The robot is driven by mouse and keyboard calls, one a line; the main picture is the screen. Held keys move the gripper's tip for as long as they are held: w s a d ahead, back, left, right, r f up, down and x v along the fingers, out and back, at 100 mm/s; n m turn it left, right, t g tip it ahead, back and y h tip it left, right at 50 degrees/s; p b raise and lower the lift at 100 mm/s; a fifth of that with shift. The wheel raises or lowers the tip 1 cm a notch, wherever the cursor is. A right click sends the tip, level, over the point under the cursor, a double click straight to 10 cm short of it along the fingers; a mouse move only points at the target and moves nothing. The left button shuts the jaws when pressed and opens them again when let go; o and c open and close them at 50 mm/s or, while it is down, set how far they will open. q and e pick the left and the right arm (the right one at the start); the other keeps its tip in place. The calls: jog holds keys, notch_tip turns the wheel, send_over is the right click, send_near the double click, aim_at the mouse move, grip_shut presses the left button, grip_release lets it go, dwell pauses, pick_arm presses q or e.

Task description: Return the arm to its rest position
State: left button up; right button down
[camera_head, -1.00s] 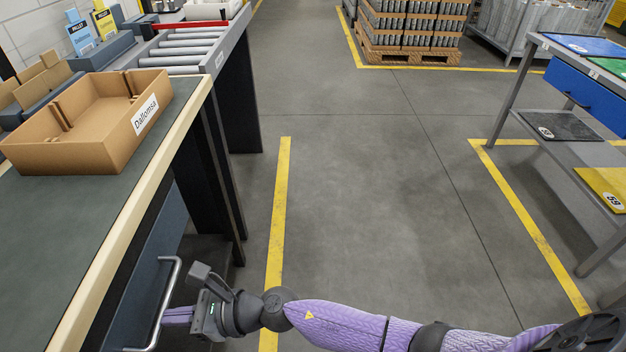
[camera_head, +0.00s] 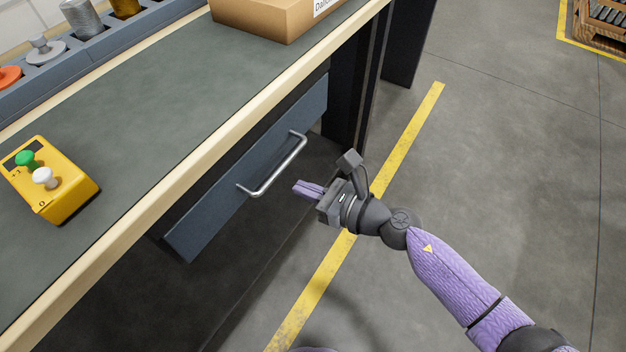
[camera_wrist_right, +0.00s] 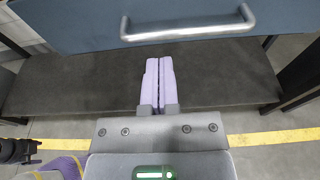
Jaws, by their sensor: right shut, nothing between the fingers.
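My right gripper (camera_head: 308,190) has purple fingers and is shut and empty. It hangs in the air beside the workbench, a little below and to the right of the metal drawer handle (camera_head: 276,170) in the head view. My purple right arm runs from it to the lower right. In the right wrist view, the closed fingers (camera_wrist_right: 158,80) point toward the blue-grey drawer front, with the handle (camera_wrist_right: 190,32) beyond their tips. The fingers appear apart from the handle. My left gripper is not in view.
The workbench (camera_head: 150,120) has a wooden edge and a blue-grey drawer (camera_head: 235,185). On it are a yellow box (camera_head: 70,205) with green and white knobs and a cardboard box (camera_head: 265,18). A yellow floor line (camera_head: 400,150) passes under my arm.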

jog(key=v, duration=0.9)
jog(key=d+f+m+t+h+p, duration=0.3)
jog(key=d+f+m+h, duration=0.3)
jog(key=m, duration=0.8)
jog(key=s+d+f+m+g+h+p, duration=0.2)
jog(key=s+d+f+m+h, duration=0.55)
jog(key=f+m, duration=0.75)
pick_arm(q)
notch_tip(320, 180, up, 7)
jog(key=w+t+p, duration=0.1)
jog(key=p, duration=0.1)
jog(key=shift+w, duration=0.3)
pick_arm(e)
jog(key=s+d+f+m+g, duration=0.1)
jog(key=s+m+g, duration=0.3)
jog(key=s+m, duration=0.4)
jog(key=s+d+f+m+g, duration=0.1)
jog(key=s+f+m+g, duration=0.3)
jog(key=s, duration=1.8)
jog(key=m+g+h, duration=0.1)
jog(key=m, duration=0.3)
jog(key=shift+s+d+f+g, duration=0.2)
jog(key=shift+d+f+g, duration=0.1)
